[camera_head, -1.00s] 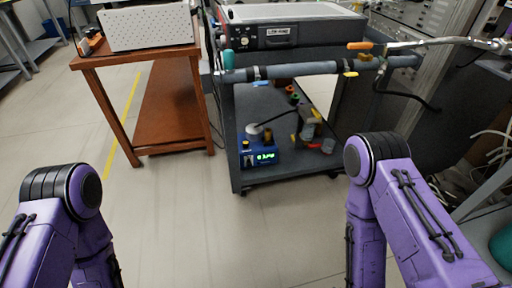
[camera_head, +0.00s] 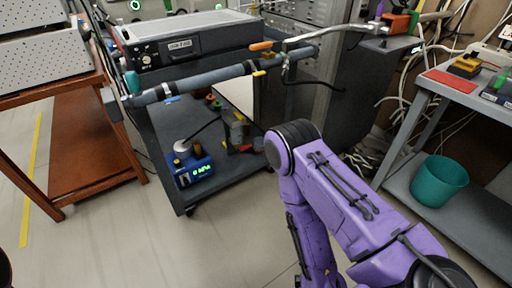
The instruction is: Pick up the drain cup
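A teal open-topped cup (camera_head: 438,181), which looks like the drain cup, stands upright on the lower shelf of the grey table (camera_head: 468,213) at the right. Nothing is touching it from my side. My purple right arm crosses the lower middle of the view, left of the cup and apart from it. Neither gripper shows; only a dark bit of my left arm is at the lower left edge.
A dark cart (camera_head: 166,163) in the middle bears a grey pipe (camera_head: 215,82) and, on its lower shelf, a blue pump (camera_head: 192,172). A wooden table (camera_head: 75,147) stands at left. Cables (camera_head: 372,163) lie between cart and grey table. The floor (camera_head: 110,240) in front is clear.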

